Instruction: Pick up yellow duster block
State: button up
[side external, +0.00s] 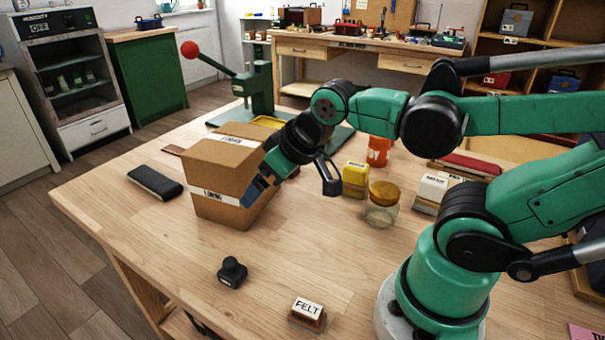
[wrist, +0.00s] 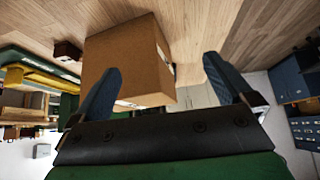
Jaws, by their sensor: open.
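The yellow duster block (side external: 355,179) is a small yellow block with a pale label. It stands on the wooden table, right of my gripper in the side external view and behind a glass jar. I cannot make it out in the wrist view. My gripper (side external: 293,187) is open and empty, tilted above the table beside the right side of a cardboard box (side external: 212,180). Its two blue-padded fingers are spread wide in the wrist view (wrist: 162,66), with the box beyond them, nearer the left finger.
The glass jar (side external: 381,212) with a yellowish lid stands close to the block. An orange container (side external: 378,151) is behind it, and white labelled blocks (side external: 431,190) are to the right. A black knob (side external: 232,272) and a FELT block (side external: 307,311) lie in front; the table between is clear.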

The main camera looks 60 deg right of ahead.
jog(key=w+d+f+m+g+h, duration=0.25)
jog(key=d+m+g+h, duration=0.3)
jog(key=d+m, duration=0.35)
jog(key=m+g+h, duration=0.5)
jog(key=m+g, duration=0.1)
jog(key=m, duration=0.2)
send_near(348, 170)
jog(key=x, duration=0.4)
jog(key=shift+w+d+f, duration=0.15)
jog(key=shift+w+f, duration=0.1)
jog(key=shift+f, duration=0.05)
jog(key=shift+s+d+f+m+g+h, duration=0.3)
jog(key=shift+s+m+g, duration=0.15)
jog(key=shift+m, duration=0.35)
jog(key=shift+x, duration=2.65)
jog(key=shift+w, duration=0.1)
jog(key=c, duration=1)
jog(key=shift+r, duration=0.1)
jog(key=shift+c, duration=0.2)
